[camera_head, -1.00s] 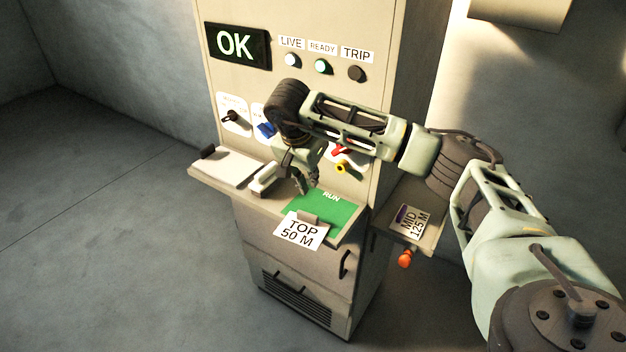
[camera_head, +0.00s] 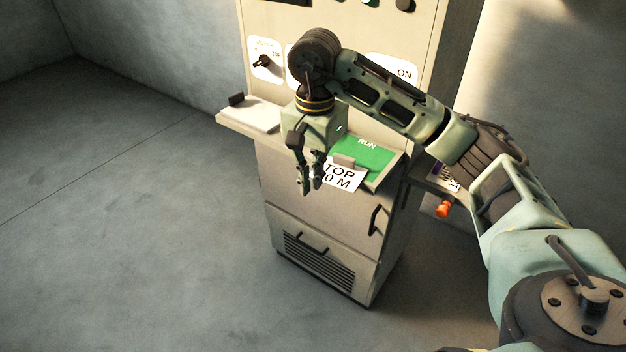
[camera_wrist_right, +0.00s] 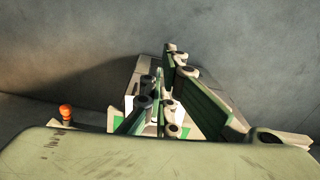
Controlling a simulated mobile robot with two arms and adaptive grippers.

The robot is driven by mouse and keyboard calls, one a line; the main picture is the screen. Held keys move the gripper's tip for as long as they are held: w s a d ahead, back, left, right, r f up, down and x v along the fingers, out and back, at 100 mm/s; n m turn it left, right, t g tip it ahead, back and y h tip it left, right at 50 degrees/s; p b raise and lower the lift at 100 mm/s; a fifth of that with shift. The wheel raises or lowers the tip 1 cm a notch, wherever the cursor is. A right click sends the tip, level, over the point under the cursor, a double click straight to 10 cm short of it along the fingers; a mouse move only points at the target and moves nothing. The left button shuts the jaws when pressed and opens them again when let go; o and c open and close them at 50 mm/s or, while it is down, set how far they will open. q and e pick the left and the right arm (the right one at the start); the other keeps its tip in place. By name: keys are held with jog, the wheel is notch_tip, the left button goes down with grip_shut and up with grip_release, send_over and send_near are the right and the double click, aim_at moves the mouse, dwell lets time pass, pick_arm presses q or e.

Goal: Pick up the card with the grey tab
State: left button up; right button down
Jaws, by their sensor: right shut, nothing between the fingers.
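The white card (camera_head: 345,180) with the grey tab (camera_head: 344,161) reads "TOP" and a partly hidden "50 M". It lies at the front edge of the green RUN panel (camera_head: 368,155) on the cabinet's shelf. My right gripper (camera_head: 310,190) points down in front of the shelf, just left of the card, and covers its left part. It is shut and empty. In the right wrist view its fingers (camera_wrist_right: 158,118) hide most of what lies beyond, with bits of green and white showing. My left gripper is not in view.
A white pad with a dark tab (camera_head: 251,116) lies on the shelf's left end. Another card (camera_head: 446,176) on the right side shelf is mostly hidden by my arm. An orange knob (camera_head: 443,210) hangs below it.

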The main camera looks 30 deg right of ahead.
aim_at(342, 171)
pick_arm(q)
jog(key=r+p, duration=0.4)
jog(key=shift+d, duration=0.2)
pick_arm(e)
jog(key=w+d+f, duration=0.2)
jog(key=d+f, duration=0.1)
jog(key=f, duration=0.5)
jog(key=shift+d, duration=0.15)
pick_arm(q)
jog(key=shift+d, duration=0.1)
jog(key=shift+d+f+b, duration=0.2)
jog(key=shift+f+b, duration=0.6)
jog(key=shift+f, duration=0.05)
pick_arm(e)
jog(key=shift+w+d, duration=0.45)
jog(key=shift+d, duration=0.3)
